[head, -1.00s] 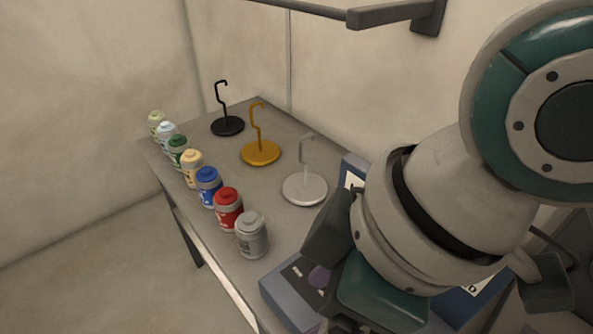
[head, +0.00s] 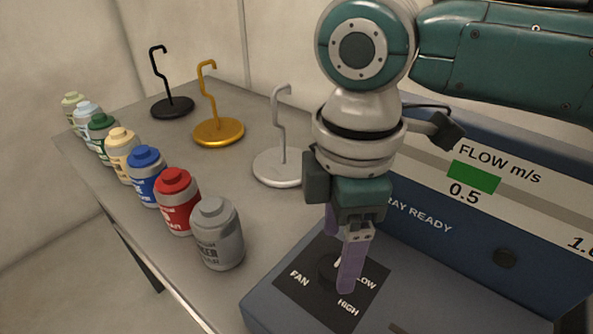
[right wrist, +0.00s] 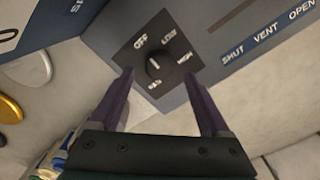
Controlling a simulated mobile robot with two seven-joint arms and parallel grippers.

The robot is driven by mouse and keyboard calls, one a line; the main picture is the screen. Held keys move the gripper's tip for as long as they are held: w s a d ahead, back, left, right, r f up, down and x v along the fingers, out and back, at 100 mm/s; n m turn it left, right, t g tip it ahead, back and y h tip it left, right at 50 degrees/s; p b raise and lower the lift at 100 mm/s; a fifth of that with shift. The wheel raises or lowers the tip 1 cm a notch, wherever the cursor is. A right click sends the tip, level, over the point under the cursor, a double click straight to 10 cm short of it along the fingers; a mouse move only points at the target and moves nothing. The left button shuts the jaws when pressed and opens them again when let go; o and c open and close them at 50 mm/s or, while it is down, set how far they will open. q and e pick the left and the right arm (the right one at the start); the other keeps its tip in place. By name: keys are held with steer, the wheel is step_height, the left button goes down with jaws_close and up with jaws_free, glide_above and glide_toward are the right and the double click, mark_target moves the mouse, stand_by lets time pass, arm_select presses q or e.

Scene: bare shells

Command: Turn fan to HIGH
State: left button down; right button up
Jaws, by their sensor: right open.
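The fan knob (head: 327,270) is a round black dial on a dark square plate (head: 300,292) marked FAN, LOW and HIGH. It sits on top of a blue-grey box, partly hidden behind my right gripper's finger in the head view. In the right wrist view the knob (right wrist: 154,66) shows whole, with a short white mark and OFF, LOW and HIGH around it. I cannot tell for sure which label the mark points at. My right gripper (head: 340,262) is open over the plate, its purple fingers pointing down.
A blue panel (head: 420,200) with a FLOW m/s scale and green bar rises behind the plate. Several capped bottles, including a red one (head: 178,203), line the table's left edge. Black (head: 172,107), gold (head: 219,132) and white (head: 282,168) hook stands are behind them.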

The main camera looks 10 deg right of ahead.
mark_target(334, 267)
steer(key=shift+f, duration=1.75)
steer(key=shift+c, duration=0.3)
jaws_close()
